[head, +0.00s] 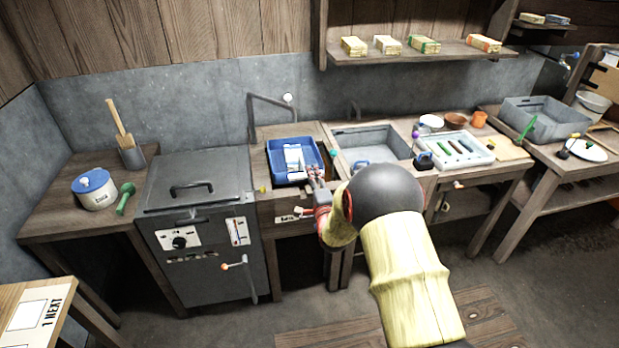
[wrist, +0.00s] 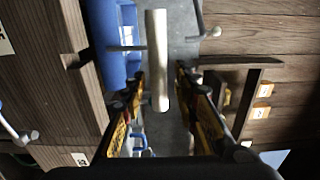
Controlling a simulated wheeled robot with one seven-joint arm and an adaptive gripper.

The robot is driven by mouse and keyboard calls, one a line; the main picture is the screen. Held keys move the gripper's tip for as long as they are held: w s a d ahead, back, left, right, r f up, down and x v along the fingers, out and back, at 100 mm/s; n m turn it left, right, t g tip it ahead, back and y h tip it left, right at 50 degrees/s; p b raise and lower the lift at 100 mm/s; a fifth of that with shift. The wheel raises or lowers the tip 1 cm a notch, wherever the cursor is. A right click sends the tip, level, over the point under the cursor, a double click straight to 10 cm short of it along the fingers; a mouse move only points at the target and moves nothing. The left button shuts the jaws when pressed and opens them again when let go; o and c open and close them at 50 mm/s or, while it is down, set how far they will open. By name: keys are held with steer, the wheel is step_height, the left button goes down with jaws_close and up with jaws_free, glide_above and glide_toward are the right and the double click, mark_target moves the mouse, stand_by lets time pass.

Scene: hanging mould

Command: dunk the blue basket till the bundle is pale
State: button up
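A blue tray-like container (head: 276,177), which looks like the basket, rests on the counter right of the grey metal cabinet, with white and pale blue pieces inside. I cannot tell whether these are the bundle. A smaller blue item (head: 362,163) shows in the grey sink (head: 376,140). My gripper (head: 314,172) is at the container's front right corner. In the wrist view, blue surfaces (wrist: 104,40) show left of my gripper (wrist: 160,82). Its fingers are apart, with a pale cylindrical bar (wrist: 157,60) between and beyond them. Gaps show beside the bar; contact is not visible.
The metal cabinet (head: 195,200) has a lid handle and a front lever. A bent pipe (head: 268,98) stands behind the container. A white slotted tray (head: 455,150) and bowls stand right of the sink. Wrapped blocks line the wall shelf (head: 410,54). A blue-lidded pot (head: 95,190) is at left.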

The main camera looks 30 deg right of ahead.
steer(key=shift+o, duration=1.1)
steer(key=v, duration=0.9)
steer(key=shift+p, duration=0.45)
